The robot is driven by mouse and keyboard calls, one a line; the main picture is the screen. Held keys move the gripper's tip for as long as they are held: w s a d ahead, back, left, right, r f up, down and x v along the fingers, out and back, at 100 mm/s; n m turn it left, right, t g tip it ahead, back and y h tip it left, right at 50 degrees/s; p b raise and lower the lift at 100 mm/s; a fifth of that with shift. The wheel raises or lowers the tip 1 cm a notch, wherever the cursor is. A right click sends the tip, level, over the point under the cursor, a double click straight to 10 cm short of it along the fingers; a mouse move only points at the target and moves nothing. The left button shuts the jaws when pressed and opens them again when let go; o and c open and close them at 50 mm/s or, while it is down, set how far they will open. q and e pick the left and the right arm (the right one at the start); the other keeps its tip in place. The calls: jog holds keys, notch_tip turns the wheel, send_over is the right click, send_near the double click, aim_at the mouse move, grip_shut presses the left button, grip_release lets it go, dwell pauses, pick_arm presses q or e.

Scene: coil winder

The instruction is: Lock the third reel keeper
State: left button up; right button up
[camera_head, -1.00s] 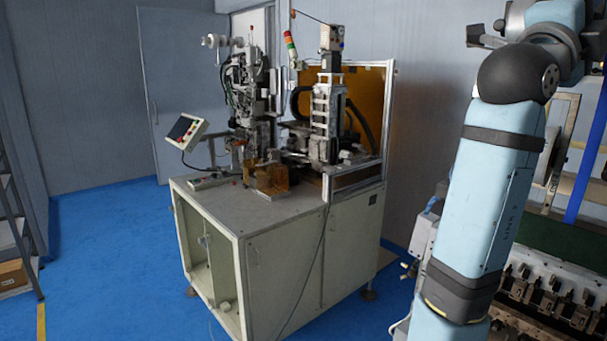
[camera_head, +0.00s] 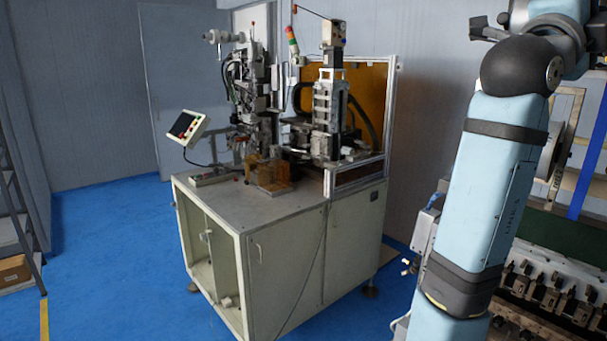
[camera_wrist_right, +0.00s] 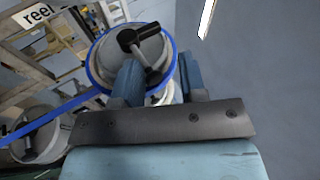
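In the right wrist view, a white reel with a blue rim (camera_wrist_right: 97,72) is just beyond my right gripper (camera_wrist_right: 160,80). A black keeper with a lever (camera_wrist_right: 130,38) sits on the reel's face, its grey bar slanting down between the fingers. The two blue fingers are apart, one on each side of the bar; I cannot tell whether they touch it. Another reel (camera_wrist_right: 35,140) with a dark keeper is at the lower left. I cannot tell which keeper is the third. My left gripper is in neither view.
A "reel" label (camera_wrist_right: 38,15) is on the rack at the upper left. A blue strip (camera_wrist_right: 55,112) runs from the reel down left. In the head view, a winding machine on a pale cabinet (camera_head: 290,265) stands in the middle, with blue floor (camera_head: 110,260) to its left.

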jog(key=shift+s+a+f+b, duration=0.1)
jog(key=shift+s+a+b, duration=0.3)
jog(key=shift+a+b, duration=0.35)
jog(key=shift+s+a+f+b, duration=0.1)
jog(key=shift+s+a+b, duration=0.4)
jog(key=shift+a, duration=0.5)
jog(key=shift+s+a+f+b, duration=0.1)
jog(key=shift+s+a+b, duration=0.2)
jog(key=shift+a+b, duration=0.5)
